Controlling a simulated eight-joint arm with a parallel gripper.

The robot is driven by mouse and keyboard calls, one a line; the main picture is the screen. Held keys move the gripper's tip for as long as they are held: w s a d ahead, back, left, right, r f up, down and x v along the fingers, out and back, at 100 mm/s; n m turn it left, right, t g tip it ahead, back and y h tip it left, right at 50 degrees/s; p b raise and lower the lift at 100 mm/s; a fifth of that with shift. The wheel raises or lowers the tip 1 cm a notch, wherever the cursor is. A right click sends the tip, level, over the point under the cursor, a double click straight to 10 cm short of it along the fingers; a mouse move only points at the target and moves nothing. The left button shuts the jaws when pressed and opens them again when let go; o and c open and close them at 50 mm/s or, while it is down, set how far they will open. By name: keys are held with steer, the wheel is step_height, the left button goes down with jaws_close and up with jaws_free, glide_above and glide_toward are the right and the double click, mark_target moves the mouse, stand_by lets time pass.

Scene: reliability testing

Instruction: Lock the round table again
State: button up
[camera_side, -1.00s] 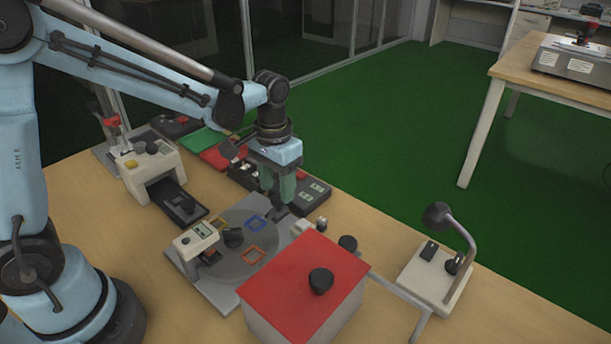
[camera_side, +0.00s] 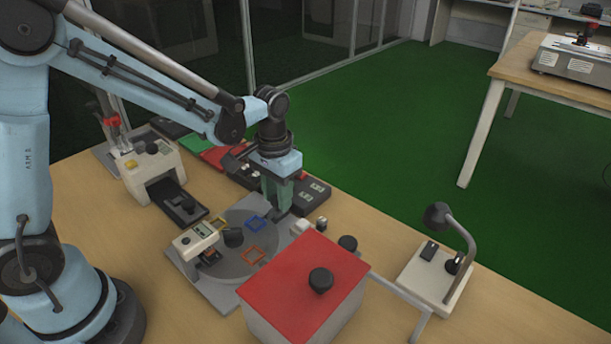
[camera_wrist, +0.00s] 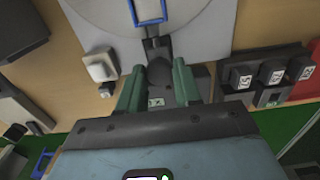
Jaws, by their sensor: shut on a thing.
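The round table (camera_side: 228,267) is a grey disc on a grey base plate, with coloured square frames and a dark knob on it. In the wrist view its rim and plate (camera_wrist: 205,18) show at the top, with a blue frame (camera_wrist: 150,10). A dark lock lever (camera_wrist: 159,72) stands at the disc's far edge. My gripper (camera_side: 277,207) points down there, its green fingers on either side of the lever, shut on it; the wrist view shows the gripper too (camera_wrist: 159,68). The fingers hide most of the lever in the side view.
A red-topped box (camera_side: 300,285) with a dark knob stands close in front of the disc. A cream device (camera_side: 195,240) overhangs its left side. A block rack (camera_wrist: 265,75) lies beside my gripper. A lamp-like stand (camera_side: 430,275) is at right.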

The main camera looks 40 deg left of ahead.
mark_target(272, 213)
steer(key=shift+s, duration=0.9)
steer(key=o, duration=0.6)
steer(key=shift+c, duration=0.2)
steer(key=shift+r, duration=0.1)
steer(key=shift+r, duration=2.45)
steer(key=shift+r, duration=0.1)
